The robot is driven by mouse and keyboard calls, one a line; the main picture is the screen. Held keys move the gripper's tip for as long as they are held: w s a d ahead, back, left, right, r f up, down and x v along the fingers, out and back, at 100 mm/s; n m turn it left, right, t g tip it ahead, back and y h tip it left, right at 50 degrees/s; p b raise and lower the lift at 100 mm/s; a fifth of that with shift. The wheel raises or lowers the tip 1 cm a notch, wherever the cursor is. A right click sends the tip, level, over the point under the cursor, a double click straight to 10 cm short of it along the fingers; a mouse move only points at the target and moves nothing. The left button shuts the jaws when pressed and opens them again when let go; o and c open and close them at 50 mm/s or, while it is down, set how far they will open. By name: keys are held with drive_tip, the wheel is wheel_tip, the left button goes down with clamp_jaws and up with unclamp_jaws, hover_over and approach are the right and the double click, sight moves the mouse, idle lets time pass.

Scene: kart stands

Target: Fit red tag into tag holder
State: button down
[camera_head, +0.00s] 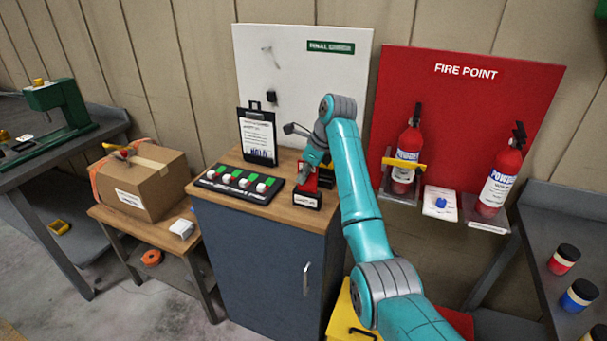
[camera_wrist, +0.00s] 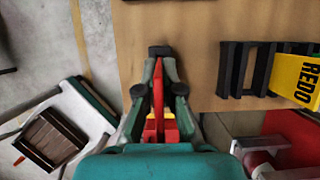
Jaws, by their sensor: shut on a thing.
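My gripper (camera_head: 309,166) is low over the right part of the cabinet's wooden top. In the wrist view my gripper (camera_wrist: 159,68) is shut on the red tag (camera_wrist: 158,95), which shows edge-on as a thin strip between the fingers. A small black piece (camera_wrist: 160,50) shows at the fingertips; I cannot tell whether the tag touches it. In the head view red shows (camera_head: 308,182) just above a black holder with a white label (camera_head: 306,199). The contact between them is hidden. A black slotted rack (camera_wrist: 246,69) lies to the right in the wrist view, beside a yellow REDO piece (camera_wrist: 298,80).
A black panel with green and white buttons (camera_head: 239,184) lies left of the gripper. A clipboard marked HOLD (camera_head: 258,137) stands behind. The white board (camera_head: 300,70) and red fire point board (camera_head: 470,90) rise at the back. Bare wood (camera_wrist: 200,25) shows around the fingers.

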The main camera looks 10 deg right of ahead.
drive_tip(key=shift+f, duration=1.35)
drive_tip(key=c, duration=1.2)
unclamp_jaws()
drive_tip(key=shift+c, duration=0.2)
drive_tip(key=v, duration=0.7)
drive_tip(key=shift+r, duration=0.25)
drive_tip(key=shift+s, duration=0.1)
